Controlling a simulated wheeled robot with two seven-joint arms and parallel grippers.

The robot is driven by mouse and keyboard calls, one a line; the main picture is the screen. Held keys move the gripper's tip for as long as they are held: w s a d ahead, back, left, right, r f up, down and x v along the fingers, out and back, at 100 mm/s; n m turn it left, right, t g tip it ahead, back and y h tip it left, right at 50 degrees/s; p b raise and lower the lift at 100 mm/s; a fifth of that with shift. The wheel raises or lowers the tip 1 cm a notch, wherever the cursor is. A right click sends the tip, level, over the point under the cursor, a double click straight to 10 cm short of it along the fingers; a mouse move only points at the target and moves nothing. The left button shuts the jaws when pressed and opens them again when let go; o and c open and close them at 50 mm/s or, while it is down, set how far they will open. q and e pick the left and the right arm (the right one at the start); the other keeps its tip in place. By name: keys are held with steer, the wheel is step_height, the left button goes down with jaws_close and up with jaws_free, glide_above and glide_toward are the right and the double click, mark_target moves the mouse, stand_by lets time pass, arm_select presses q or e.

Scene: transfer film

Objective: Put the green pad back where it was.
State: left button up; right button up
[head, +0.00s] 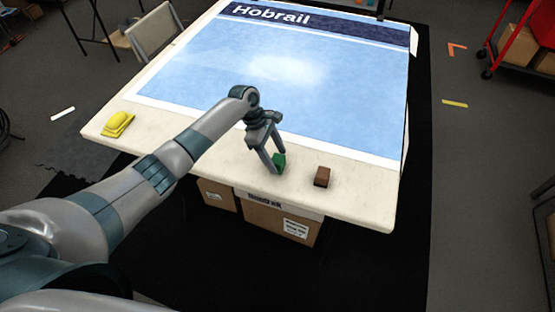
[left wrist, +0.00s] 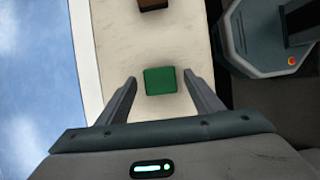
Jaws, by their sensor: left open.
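The green pad (head: 279,160) is a small green block on the cream border along the table's near edge. My left gripper (head: 279,169) is over it, partly hiding it in the head view. In the left wrist view the green pad (left wrist: 160,80) lies between and just ahead of the two open fingers (left wrist: 158,88), with gaps on both sides. The left gripper is open and holds nothing. My right gripper is not in view.
A brown block (head: 322,176) sits right of the green pad on the border. A yellow pad stack (head: 117,124) lies at the table's left end. A blue film sheet (head: 330,95) covers most of the table (head: 345,203). Cardboard boxes (head: 275,222) stand below the near edge.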

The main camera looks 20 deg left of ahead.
arm_select(q)
steer(key=b+v, duration=0.1)
steer(key=v, duration=0.9)
steer(key=shift+r, duration=0.1)
stand_by(0.5)
